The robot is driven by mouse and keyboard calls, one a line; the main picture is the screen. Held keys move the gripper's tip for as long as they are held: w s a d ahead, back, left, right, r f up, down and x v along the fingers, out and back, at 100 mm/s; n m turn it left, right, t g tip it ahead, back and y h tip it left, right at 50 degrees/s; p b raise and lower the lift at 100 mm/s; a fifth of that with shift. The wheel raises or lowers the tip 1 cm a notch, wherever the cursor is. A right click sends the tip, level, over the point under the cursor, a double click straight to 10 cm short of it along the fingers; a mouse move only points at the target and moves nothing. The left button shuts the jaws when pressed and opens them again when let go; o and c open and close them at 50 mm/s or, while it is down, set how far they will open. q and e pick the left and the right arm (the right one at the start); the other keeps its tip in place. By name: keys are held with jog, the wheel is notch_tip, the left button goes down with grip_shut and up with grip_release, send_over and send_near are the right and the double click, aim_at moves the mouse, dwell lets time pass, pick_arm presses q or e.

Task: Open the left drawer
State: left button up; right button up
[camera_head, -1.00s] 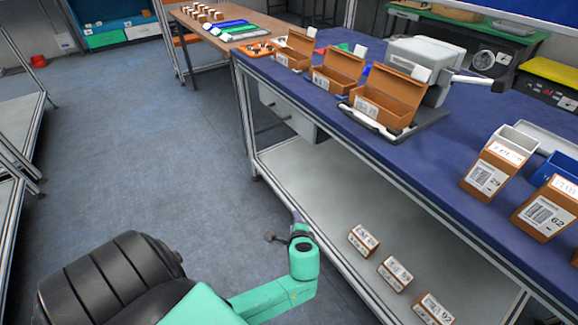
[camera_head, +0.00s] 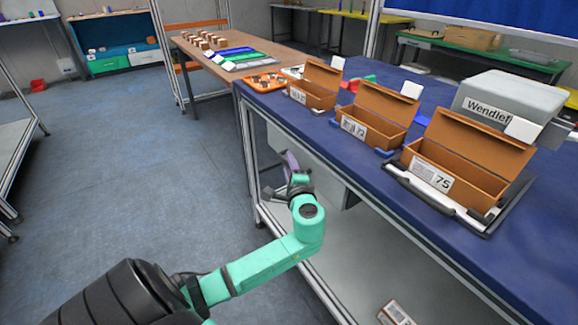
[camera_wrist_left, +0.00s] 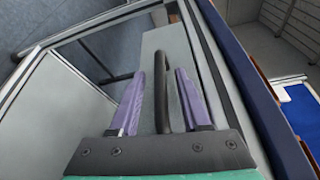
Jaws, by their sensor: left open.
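The grey drawer (camera_head: 328,172) hangs under the blue-topped bench at its far left end, partly hidden by my left gripper. In the left wrist view the pale grey drawer (camera_wrist_left: 172,40) fills the middle, with a dark bar handle (camera_wrist_left: 162,95) standing out from it. My left gripper (camera_head: 290,162) is at the drawer's front. Its two purple fingers (camera_wrist_left: 160,76) are open, one on each side of the handle, with gaps to it. The drawer looks shut. My right gripper is not in view.
The bench (camera_head: 378,205) carries several open brown boxes (camera_head: 465,165) and a grey machine (camera_head: 505,100) along its top. Its metal leg (camera_head: 246,150) stands close to my left gripper. A lower shelf (camera_head: 345,262) holds a small box. The floor (camera_head: 130,170) at left is clear.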

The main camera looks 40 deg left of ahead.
pick_arm(q)
jog(key=shift+c, duration=0.4)
grip_shut()
dwell(1.1)
